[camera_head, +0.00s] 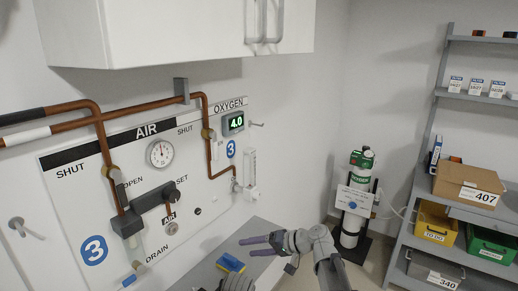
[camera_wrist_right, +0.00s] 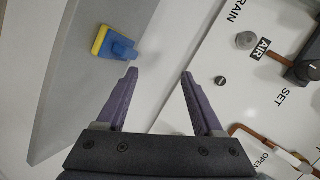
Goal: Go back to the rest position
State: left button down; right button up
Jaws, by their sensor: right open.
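My right gripper (camera_head: 247,247) reaches in from the bottom of the head view, its two purple fingers pointing left. It is open and nothing is between the fingers. In the right wrist view the open fingers (camera_wrist_right: 159,74) stand apart, with the grey counter and white panel beyond them. A small blue and yellow object (camera_head: 231,263) lies on the grey counter (camera_head: 252,229), apart from the fingers; it also shows in the right wrist view (camera_wrist_right: 115,43). My left gripper is not in view.
A white wall panel (camera_head: 80,220) carries the AIR gauge (camera_head: 160,153), a dark valve block (camera_head: 150,205), copper pipes and an OXYGEN display (camera_head: 234,122). A white cabinet (camera_head: 180,30) overhangs it. An oxygen cylinder (camera_head: 350,228) and grey shelves (camera_head: 420,180) with boxes stand right.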

jog(key=s+a+f+n+g+h+p, duration=0.25)
jog(key=s+f+h, duration=0.2)
jog(key=s, duration=0.55)
jog(key=s+d+f+n+g+h+p, duration=0.1)
jog(key=s+d+f+g+h+p, duration=0.1)
jog(key=s+d+h, duration=0.7)
jog(key=s, duration=0.3)
jog(key=shift+s+f+n, duration=0.3)
jog(key=shift+f+n, duration=0.05)
jog(key=shift+f, duration=0.05)
